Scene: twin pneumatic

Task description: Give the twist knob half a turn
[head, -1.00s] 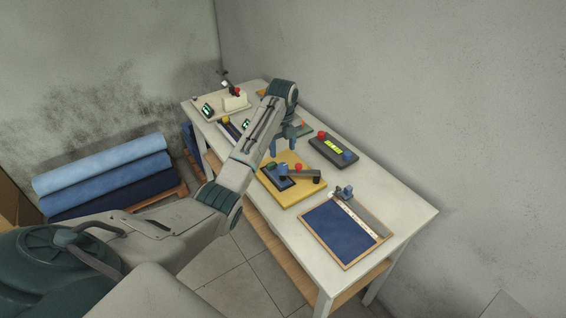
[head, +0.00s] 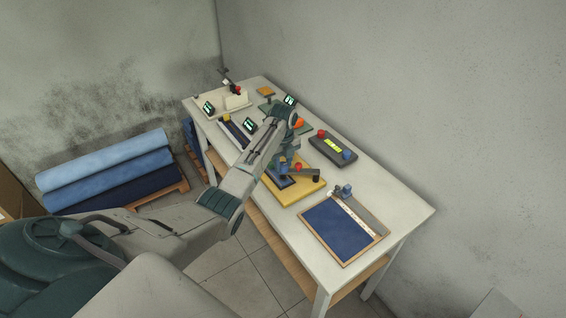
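I cannot tell for sure which part is the twist knob. A yellow base (head: 300,192) on the table carries a dark blue pad, a grey arm (head: 312,174) and a small red knob (head: 298,167). An orange round knob (head: 299,123) shows further back, beside my arm's wrist. My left gripper (head: 287,165) points down just above or at the back of the yellow base's fixture. Its fingers blend with the blue parts there, so contact and opening are unclear. My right gripper is out of view.
A dark box (head: 333,149) with a red and a blue button stands behind. A blue framed tray (head: 340,229) lies at the table's near end. Small displays (head: 249,125) and a white block device (head: 236,99) stand at the far end. The wall runs along the table's back.

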